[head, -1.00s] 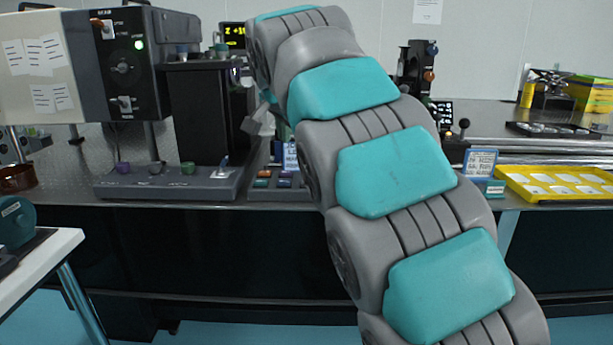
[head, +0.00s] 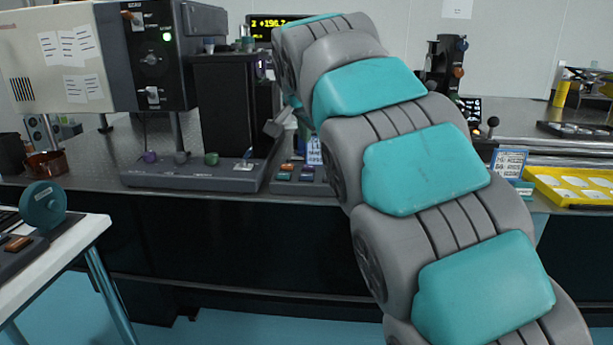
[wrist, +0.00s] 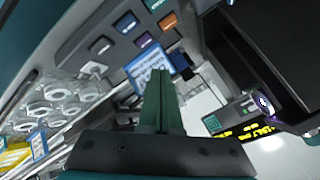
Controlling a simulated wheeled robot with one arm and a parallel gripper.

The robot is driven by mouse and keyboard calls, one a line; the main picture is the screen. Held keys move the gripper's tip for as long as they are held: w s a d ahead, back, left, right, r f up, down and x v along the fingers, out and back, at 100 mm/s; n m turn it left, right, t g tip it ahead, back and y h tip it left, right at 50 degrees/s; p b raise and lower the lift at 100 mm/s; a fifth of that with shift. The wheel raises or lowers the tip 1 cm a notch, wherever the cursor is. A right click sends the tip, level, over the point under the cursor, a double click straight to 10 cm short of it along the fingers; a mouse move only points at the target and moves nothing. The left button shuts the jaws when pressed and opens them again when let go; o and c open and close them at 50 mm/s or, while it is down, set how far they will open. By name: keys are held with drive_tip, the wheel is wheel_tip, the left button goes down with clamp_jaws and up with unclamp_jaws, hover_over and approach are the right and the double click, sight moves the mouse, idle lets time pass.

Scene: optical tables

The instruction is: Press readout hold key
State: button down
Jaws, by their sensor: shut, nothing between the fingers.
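The key box (head: 297,188) stands at the table's front edge in the head view, left of my arm, with several small coloured keys.
A grey base with knobs (head: 195,175) and a dark column (head: 222,110) stand left of the key box. A framed card (head: 508,163) and yellow tray (head: 575,187) lie to the right. A white side table (head: 65,262) is at lower left.

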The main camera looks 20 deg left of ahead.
sight(305, 177)
wheel_tip(305, 177, down, 6)
drive_tip(key=b, duration=0.3)
drive_tip(key=shift+f, duration=0.25)
idle(1.7)
drive_tip(key=shift+f+b, duration=0.3)
drive_tip(key=shift+f, duration=0.15)
drive_tip(key=shift+f+b, duration=0.3)
drive_tip(key=shift+f, duration=0.1)
idle(0.6)
idle(0.3)
drive_tip(key=shift+r+p, duration=0.4)
drive_tip(key=shift+r, duration=0.5)
drive_tip(key=shift+r+p, duration=1.35)
drive_tip(key=shift+r, duration=1.15)
